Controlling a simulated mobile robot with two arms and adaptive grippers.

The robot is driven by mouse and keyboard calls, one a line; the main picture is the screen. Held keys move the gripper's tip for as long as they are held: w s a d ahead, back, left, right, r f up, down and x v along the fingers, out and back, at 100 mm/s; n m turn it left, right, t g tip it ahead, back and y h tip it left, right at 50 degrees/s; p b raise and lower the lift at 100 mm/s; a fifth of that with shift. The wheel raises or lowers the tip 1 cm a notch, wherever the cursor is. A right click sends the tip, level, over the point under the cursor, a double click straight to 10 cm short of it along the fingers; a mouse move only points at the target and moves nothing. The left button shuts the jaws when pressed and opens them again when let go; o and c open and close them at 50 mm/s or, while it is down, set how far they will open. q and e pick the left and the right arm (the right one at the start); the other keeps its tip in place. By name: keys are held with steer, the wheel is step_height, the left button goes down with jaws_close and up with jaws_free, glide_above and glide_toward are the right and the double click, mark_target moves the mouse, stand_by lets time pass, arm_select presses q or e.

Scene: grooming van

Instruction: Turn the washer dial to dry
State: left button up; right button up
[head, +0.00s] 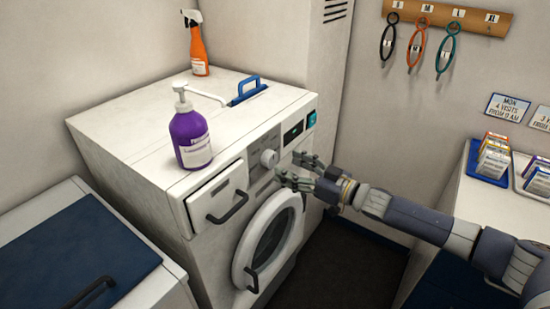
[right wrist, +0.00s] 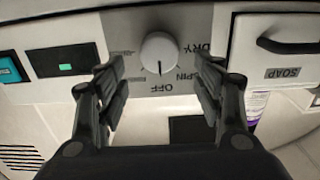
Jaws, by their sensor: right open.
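The washer (head: 150,125) is white, with a round door (head: 270,240) on its front. Its dial (head: 269,158) is a pale round knob on a grey panel. In the right wrist view the dial (right wrist: 160,53) appears upside down, with OFF, SPIN and DRY around it. Its dark pointer mark is on the side toward OFF. My right gripper (head: 291,168) is in front of the panel. In the right wrist view its fingers (right wrist: 162,82) are open, one on each side of the dial, with a gap between them and the knob. My left gripper is not in view.
The soap drawer (head: 217,198) with a dark handle is left of the dial. A small display (head: 293,133) is to its right. A counter (head: 485,210) stands at right.

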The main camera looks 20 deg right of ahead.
mark_target(273, 160)
steer(key=x, duration=0.4)
steer(key=shift+w+a+p, duration=0.1)
steer(key=shift+w+p, duration=0.05)
steer(key=shift+p, duration=0.15)
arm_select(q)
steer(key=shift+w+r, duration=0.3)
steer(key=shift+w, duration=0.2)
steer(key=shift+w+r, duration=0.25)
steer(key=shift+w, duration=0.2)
arm_select(e)
steer(key=shift+w+a, duration=0.2)
steer(key=shift+w, duration=0.05)
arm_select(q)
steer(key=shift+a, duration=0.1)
arm_select(e)
steer(key=c, duration=0.9)
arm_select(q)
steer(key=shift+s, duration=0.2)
arm_select(e)
steer(key=shift+c, duration=0.6)
